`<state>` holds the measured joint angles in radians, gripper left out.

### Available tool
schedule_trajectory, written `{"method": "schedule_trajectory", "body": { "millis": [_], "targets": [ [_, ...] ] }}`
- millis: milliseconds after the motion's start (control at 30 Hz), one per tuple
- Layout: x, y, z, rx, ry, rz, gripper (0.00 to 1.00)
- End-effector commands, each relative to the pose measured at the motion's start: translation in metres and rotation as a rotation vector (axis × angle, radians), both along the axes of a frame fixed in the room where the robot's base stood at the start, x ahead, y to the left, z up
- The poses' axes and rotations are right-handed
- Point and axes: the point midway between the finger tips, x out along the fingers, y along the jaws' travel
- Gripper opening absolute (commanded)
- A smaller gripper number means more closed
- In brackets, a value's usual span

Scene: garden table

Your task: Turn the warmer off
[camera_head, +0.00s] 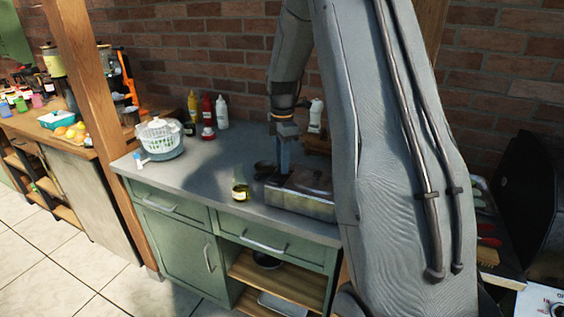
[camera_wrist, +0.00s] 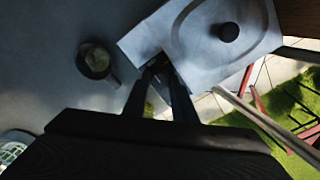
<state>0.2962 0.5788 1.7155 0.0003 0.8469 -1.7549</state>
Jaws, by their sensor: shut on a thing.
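The warmer (camera_head: 300,203) is a grey metal box with a lid, standing at the front edge of the counter, partly behind my arm. In the wrist view, its pale lid (camera_wrist: 196,28) shows with a round dark knob (camera_wrist: 228,32) on top. My gripper (camera_head: 284,170) points down at the left end of the warmer. In the wrist view, the fingertips (camera_wrist: 160,66) are close together at the warmer's near corner, shut on a small dark part there. The fingers mostly hide that part, so its setting cannot be read.
A small dark pot (camera_wrist: 95,60) stands left of the fingers. A jar (camera_head: 240,191) stands by the counter's front edge. The middle of the counter (camera_head: 222,155) is clear.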

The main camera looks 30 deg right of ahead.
Motion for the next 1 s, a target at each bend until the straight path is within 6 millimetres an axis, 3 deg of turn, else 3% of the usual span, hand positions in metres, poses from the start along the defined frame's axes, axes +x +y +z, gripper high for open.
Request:
{"method": "schedule_trajectory", "body": {
  "millis": [133, 167, 267, 667, 1000],
  "targets": [
    [0.000, 0.000, 0.001, 0.000, 0.001, 0.001, 0.02],
    [0.000, 0.000, 0.001, 0.000, 0.001, 0.001, 0.26],
    [0.000, 0.000, 0.001, 0.000, 0.001, 0.000, 0.43],
    [0.001, 0.000, 0.007, 0.000, -0.001, 0.000, 0.43],
    [0.000, 0.000, 0.058, -0.001, -0.002, 0.000, 0.43]
  ]
}}
